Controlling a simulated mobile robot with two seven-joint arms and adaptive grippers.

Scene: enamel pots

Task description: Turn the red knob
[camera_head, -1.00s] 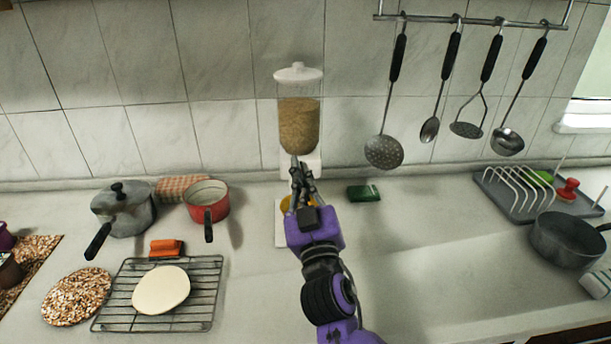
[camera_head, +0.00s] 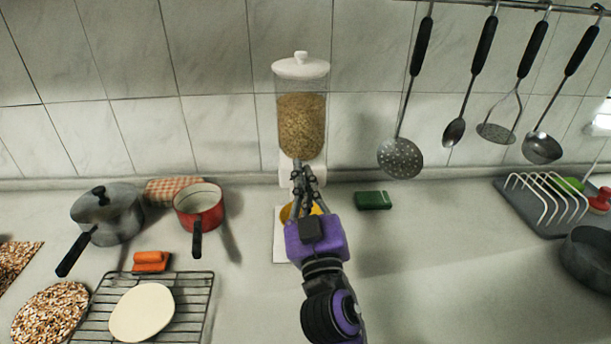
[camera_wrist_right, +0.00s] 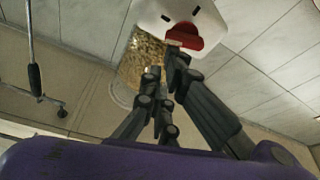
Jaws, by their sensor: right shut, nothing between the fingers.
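The grain dispenser (camera_head: 301,125) stands against the tiled wall, with a clear container of grain, a white lid and a white lower body. The red knob (camera_wrist_right: 190,38) shows on the white body (camera_wrist_right: 225,70) in the right wrist view. In the head view the knob is hidden behind my right gripper (camera_head: 302,166). The right gripper is shut and empty, with its fingers in front of the dispenser's lower part. In the right wrist view one fingertip of the gripper (camera_wrist_right: 164,72) overlaps the knob's lower edge; I cannot tell whether they touch. My left gripper is not in view.
A yellow bowl (camera_head: 287,212), partly hidden by my gripper, sits below the dispenser. A green sponge (camera_head: 373,200) lies to the right, a red pot (camera_head: 198,210) stands to the left. Utensils such as a skimmer (camera_head: 400,158) hang at the right.

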